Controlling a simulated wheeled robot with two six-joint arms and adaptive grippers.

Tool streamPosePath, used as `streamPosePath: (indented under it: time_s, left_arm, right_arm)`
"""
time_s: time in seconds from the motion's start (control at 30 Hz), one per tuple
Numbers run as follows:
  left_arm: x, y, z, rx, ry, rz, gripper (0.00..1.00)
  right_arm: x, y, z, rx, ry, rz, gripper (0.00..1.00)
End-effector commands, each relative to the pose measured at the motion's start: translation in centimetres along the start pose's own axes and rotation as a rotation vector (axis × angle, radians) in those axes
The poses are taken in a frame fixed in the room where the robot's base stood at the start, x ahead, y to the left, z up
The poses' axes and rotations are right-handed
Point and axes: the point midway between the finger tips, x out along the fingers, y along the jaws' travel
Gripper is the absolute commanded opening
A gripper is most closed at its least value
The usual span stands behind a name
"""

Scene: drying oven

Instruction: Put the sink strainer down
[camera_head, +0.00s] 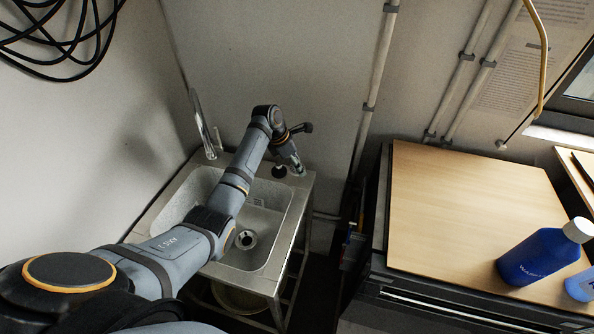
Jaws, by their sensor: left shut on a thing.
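My left gripper (297,169) is over the back right corner of the steel sink (205,184), pointing down. It is shut on the sink strainer, which is too small and too covered by the fingers to make out clearly. A small dark round piece (279,171) shows just left of the fingertips at the sink's back rim; I cannot tell whether it is part of the strainer. The round drain (246,239) shows in the basin floor, partly beside my left arm. My right gripper is not in view.
A curved metal faucet (205,125) rises at the sink's back left. A wood-topped cabinet (455,205) stands to the right, with a blue bottle (538,256) and a smaller blue container (580,285) at its front right. Pipes run up the back wall.

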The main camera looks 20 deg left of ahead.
Motion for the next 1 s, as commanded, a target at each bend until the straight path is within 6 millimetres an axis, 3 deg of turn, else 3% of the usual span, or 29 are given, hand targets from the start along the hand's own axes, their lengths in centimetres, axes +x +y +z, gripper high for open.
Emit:
streamPosePath:
  time_s: [0.13, 0.37, 0.73, 0.77, 0.9, 1.0]
  left_arm:
    - [0.3, 0.2, 0.0, 0.0, 0.0, -0.001, 0.2]
    - [3.2, 0.3, -1.1, -0.001, 0.001, -0.001, 0.2]
    - [3.6, 0.4, -1.3, 0.0, 0.0, 0.0, 0.2]
    - [3.6, 0.4, -1.3, 0.0, 0.0, 0.001, 0.54]
    - [3.6, 0.4, -1.4, 0.0, 0.0, 0.0, 0.73]
    - [3.6, 0.4, -1.4, 0.0, 0.001, 0.0, 0.74]
  right_arm:
    - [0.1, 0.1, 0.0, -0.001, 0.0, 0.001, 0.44]
    - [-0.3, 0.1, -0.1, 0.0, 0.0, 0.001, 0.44]
    - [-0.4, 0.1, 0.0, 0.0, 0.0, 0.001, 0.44]
    - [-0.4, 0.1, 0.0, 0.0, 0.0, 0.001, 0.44]
    - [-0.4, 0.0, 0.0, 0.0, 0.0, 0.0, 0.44]
    - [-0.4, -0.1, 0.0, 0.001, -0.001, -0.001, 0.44]
